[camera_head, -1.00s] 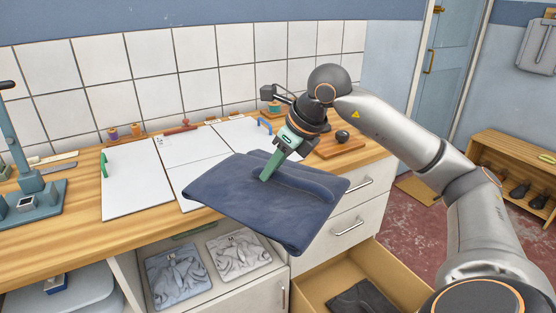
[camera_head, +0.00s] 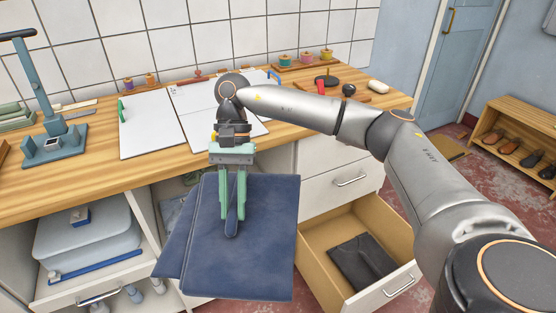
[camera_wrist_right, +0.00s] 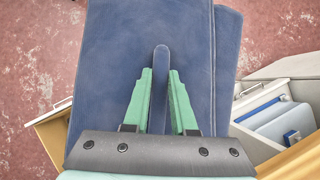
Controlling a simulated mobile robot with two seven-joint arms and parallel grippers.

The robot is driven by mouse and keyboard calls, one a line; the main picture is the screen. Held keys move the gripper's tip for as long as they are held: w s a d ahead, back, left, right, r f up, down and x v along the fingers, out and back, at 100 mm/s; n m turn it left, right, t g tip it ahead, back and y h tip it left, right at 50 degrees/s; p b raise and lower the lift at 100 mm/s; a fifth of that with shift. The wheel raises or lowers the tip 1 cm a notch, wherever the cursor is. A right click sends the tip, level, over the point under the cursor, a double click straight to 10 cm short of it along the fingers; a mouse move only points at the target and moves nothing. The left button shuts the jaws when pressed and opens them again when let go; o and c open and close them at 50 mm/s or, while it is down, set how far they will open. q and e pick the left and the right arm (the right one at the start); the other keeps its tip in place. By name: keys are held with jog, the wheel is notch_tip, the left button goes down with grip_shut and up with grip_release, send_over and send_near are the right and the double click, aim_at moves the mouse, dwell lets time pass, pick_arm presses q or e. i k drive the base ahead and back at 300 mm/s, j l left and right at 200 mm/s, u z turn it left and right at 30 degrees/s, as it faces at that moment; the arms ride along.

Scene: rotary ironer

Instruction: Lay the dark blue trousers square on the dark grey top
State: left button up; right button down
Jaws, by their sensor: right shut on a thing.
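My right gripper (camera_head: 232,222) is shut on a pinched fold of the dark blue trousers (camera_head: 270,240), which are a folded, flat bundle. They hang in front of the counter and the cabinet below it, left of the open drawer. In the right wrist view the two green fingers (camera_wrist_right: 160,72) clamp a raised ridge of the trousers (camera_wrist_right: 110,40), and a second layer shows along the right side. The dark grey top (camera_head: 362,260) lies folded in the open drawer, apart from the trousers. My left gripper is not in view.
The open wooden drawer (camera_head: 313,228) sticks out to the right of the trousers, with bare floor showing around the grey top. The wooden counter (camera_head: 95,180) carries white boards (camera_head: 150,135) and a blue-grey stand (camera_head: 55,145). A light blue case (camera_head: 85,240) sits on the lower left shelf.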

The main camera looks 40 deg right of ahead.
aim_at(366, 259)
jog(key=z, duration=2.75)
jog(key=i+j, duration=0.1)
jog(key=j, duration=0.35)
jog(key=i+j, duration=0.15)
jog(key=j, duration=0.3)
jog(key=i+j, duration=0.1)
jog(key=j, duration=0.4)
